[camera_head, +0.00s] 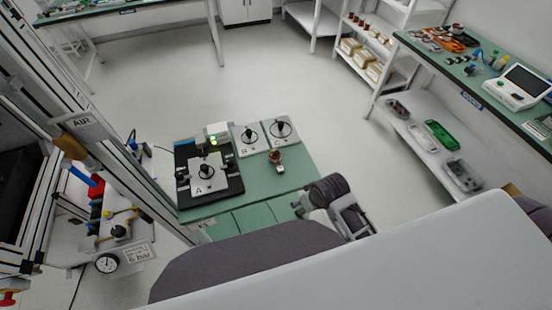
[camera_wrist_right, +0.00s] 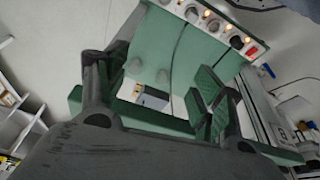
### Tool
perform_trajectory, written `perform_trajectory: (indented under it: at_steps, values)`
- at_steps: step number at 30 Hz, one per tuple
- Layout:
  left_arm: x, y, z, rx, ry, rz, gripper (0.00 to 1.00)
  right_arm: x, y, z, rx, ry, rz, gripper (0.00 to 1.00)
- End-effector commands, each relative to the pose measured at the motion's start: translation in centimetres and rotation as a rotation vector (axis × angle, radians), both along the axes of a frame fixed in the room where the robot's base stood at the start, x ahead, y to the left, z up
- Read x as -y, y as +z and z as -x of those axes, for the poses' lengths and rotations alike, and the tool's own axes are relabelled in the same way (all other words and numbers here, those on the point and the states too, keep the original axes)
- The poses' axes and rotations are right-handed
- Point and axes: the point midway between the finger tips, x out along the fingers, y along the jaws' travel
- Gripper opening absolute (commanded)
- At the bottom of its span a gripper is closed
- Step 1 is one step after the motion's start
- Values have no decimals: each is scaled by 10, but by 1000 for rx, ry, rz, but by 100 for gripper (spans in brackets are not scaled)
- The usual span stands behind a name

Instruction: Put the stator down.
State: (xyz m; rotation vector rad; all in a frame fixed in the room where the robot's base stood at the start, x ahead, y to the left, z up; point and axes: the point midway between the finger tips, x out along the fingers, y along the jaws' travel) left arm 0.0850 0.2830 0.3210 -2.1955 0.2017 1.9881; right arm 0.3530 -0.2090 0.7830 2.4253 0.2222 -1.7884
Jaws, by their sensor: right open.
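The stator (camera_head: 276,156) looks like a small dark, copper-coloured ring. It stands on the green bench top (camera_head: 296,176), in front of the right-hand white plate, with a small pale piece (camera_head: 281,169) just in front of it. My right gripper (camera_head: 299,206) is at the bench's front right edge, below and to the right of the stator in the head view and apart from it. In the right wrist view its fingers (camera_wrist_right: 160,92) are spread and nothing shows held between them. I cannot make out the stator in that view. My left gripper is not in view.
On the bench are a black test base (camera_head: 231,186) carrying plate A (camera_head: 217,184), two more white plates (camera_head: 249,147) (camera_head: 281,127) with dark posts, and a box with a green light (camera_head: 213,141). A metal frame stands left. Open floor lies behind.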

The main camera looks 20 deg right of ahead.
Motion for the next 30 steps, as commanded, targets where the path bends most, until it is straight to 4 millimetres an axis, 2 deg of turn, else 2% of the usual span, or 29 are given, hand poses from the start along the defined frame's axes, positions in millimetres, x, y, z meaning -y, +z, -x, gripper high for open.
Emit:
perform_trajectory:
  at_steps: [3, 9, 19, 30]
  values:
    - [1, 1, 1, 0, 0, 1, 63, -12, 31, -7, 18, 21, -25, 68]
    - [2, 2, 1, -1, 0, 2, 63, -34, 58, -17, 28, 64, -65, 68]
    - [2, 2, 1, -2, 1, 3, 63, -74, 84, -43, 28, 159, -125, 68]
    - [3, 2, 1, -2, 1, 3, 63, -111, 97, -69, -1, 261, -156, 68]
